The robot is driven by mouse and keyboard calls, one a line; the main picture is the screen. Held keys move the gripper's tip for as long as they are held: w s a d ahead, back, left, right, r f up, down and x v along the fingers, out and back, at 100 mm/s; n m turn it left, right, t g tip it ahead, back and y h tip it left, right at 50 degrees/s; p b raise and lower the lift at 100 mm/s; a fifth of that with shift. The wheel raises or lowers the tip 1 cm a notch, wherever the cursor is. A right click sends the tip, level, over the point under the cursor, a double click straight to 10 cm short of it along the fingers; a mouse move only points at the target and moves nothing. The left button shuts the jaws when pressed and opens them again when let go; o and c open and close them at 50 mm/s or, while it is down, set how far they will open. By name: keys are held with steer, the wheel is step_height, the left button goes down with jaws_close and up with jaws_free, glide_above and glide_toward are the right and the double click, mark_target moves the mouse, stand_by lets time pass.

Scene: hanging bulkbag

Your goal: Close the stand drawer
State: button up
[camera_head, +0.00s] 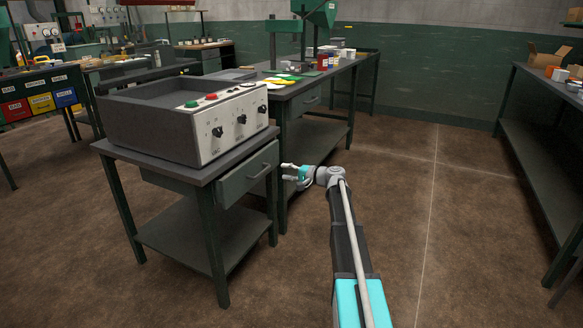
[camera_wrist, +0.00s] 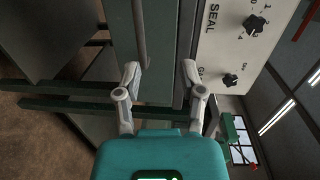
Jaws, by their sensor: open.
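The stand (camera_head: 207,232) is a dark green metal table with a grey top and a lower shelf. Its drawer (camera_head: 240,180) has a green front with a bar handle (camera_head: 262,171), facing my gripper. The front sits near the stand's edge; I cannot tell exactly how far out it is. My gripper (camera_head: 286,172) is open and empty, just right of the drawer front. In the wrist view, the drawer front (camera_wrist: 158,45) runs upright between my open fingers (camera_wrist: 160,78), with the handle (camera_wrist: 139,30) near the left finger. Contact cannot be made out.
A grey control box (camera_head: 185,125) with knobs and buttons stands on the stand. A longer workbench (camera_head: 312,84) with small items is behind it. Another bench (camera_head: 550,125) lines the right side. The floor (camera_head: 410,200) between them is clear.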

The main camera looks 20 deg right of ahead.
steer(key=s+a+f+n+g+h+p, duration=0.1)
steer(key=s+a+f+n+g+h, duration=0.25)
steer(key=s+a, duration=0.55)
steer(key=s+a+f+n+g+p, duration=0.1)
steer(key=s+a+f+n+g, duration=0.1)
steer(key=s+a+f+g, duration=0.55)
steer(key=s+a+f+n+h, duration=0.1)
steer(key=s+h, duration=0.1)
steer(key=s, duration=0.4)
steer(key=s+a+n+g+h+p, duration=0.1)
steer(key=s+a+h, duration=0.1)
steer(key=s, duration=0.5)
steer(key=s+a+f+n+h, duration=0.1)
steer(key=s+h, duration=0.3)
steer(key=s, duration=0.3)
steer(key=shift+a+f, duration=0.3)
steer(key=shift+a, duration=0.1)
steer(key=shift+s+n, duration=0.15)
steer(key=shift+n, duration=0.1)
